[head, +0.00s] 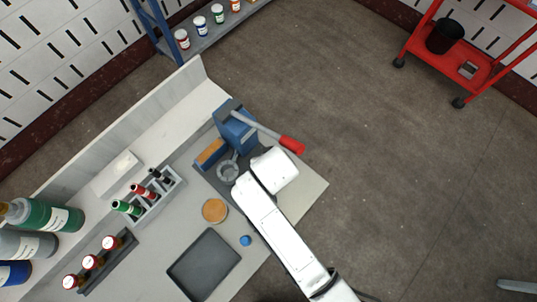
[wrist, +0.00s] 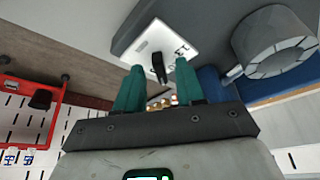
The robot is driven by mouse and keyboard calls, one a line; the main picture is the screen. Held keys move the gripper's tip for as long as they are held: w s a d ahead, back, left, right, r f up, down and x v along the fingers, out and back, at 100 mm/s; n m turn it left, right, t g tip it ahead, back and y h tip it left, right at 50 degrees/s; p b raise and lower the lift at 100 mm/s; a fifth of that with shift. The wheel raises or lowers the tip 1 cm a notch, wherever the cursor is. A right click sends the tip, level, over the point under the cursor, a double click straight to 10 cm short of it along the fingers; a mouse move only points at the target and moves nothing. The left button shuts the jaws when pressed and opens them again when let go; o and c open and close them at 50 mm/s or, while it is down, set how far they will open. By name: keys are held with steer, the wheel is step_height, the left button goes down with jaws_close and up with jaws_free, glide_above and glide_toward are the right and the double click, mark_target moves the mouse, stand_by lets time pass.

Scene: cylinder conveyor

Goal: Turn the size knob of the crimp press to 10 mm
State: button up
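The crimp press (head: 238,132) is blue, with a grey lever ending in a red grip (head: 292,144), and stands on a dark base at the bench's far end. My gripper (wrist: 160,73) has two teal fingers, apart, with tips on either side of the knob and visible gaps. I cannot tell how close the tips are in depth. In the head view my white hand hides the fingers and knob.
A round cork-coloured disc (head: 214,210), a blue cap (head: 245,240) and a dark tray (head: 204,264) lie nearer. A rack of coloured tools (head: 148,195) stands left.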

steer(key=shift+r, duration=0.1)
steer(key=v, duration=0.7)
steer(key=shift+r, duration=0.15)
steer(key=shift+s, duration=0.1)
